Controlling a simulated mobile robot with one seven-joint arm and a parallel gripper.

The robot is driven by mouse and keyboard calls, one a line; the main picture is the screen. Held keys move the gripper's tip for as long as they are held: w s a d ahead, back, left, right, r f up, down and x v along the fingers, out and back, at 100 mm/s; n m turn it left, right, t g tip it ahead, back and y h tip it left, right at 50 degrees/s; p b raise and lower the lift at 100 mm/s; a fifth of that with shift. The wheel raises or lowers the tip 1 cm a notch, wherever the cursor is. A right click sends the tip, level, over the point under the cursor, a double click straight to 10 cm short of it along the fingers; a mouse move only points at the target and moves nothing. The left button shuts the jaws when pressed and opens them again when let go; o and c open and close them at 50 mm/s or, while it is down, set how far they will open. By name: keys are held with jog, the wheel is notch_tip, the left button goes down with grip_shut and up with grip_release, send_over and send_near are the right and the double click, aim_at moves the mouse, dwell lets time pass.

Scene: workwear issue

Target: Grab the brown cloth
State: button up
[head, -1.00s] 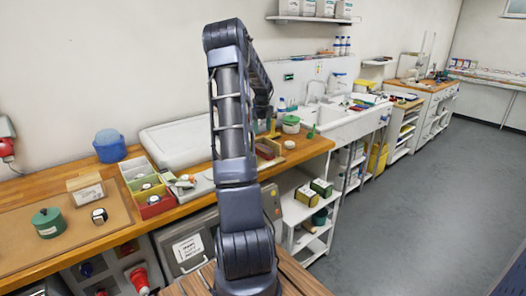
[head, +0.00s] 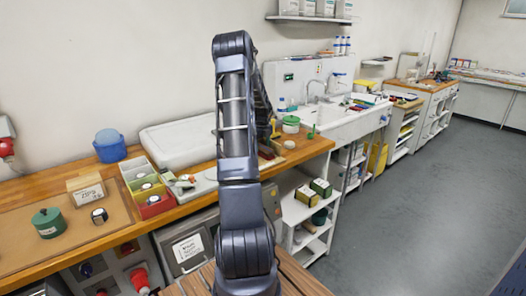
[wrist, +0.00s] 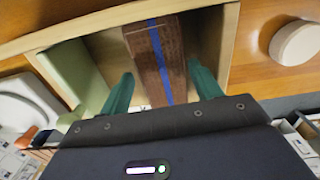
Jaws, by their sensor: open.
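The brown cloth (wrist: 152,52), with a blue stripe along it, lies in a light wooden holder in the wrist view. In the head view, a brown-red patch beside my arm (head: 266,152) may be the cloth; my arm partly covers that spot. My gripper (wrist: 162,88) is open, with one green finger on each side of the cloth's near part. I cannot tell whether the fingers touch it. The cloth's near end is hidden by the gripper body.
The wooden holder's rim (wrist: 80,28) surrounds the cloth, with a green piece (wrist: 72,70) at its left. A round pale object (wrist: 296,43) stands right on the bench. In the head view, a pot with a green lid (head: 290,125) stands near the sink (head: 340,124).

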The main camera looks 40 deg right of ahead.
jog(key=shift+f, duration=0.15)
jog(key=shift+c, duration=0.4)
jog(key=c, duration=0.7)
jog(key=shift+o, duration=0.2)
